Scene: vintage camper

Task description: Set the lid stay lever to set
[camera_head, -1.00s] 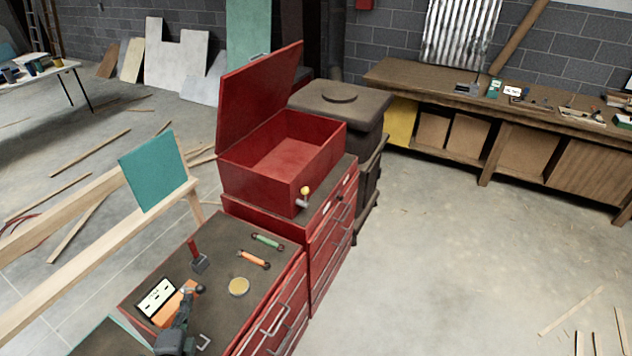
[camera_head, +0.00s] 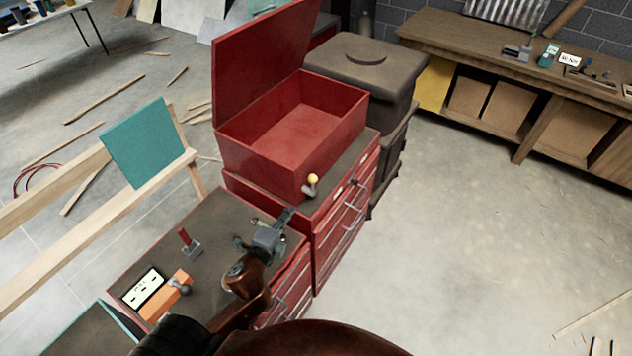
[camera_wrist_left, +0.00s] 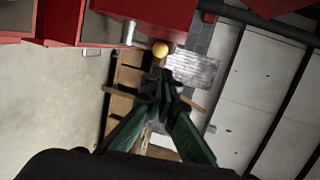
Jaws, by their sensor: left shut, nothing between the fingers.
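The lid stay lever (camera_head: 310,187) is a short metal arm with a yellow ball knob, on the front of the open red chest (camera_head: 262,168), near its right corner. The knob points up in the head view. The lever also shows in the left wrist view (camera_wrist_left: 160,49), just beyond the fingertips. My left gripper (camera_head: 289,213) is shut and empty, a little below and left of the lever in the head view. It appears apart from the knob. In the left wrist view its dark green fingers (camera_wrist_left: 163,80) come together at the tips. My right gripper is out of view.
The chest's red lid (camera_head: 258,70) stands raised. The lower cabinet top (camera_head: 215,225) under my left arm holds a small red-handled lever (camera_head: 190,243) and an orange box with a knobbed lever (camera_head: 168,297). Open floor (camera_head: 450,240) lies to the right.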

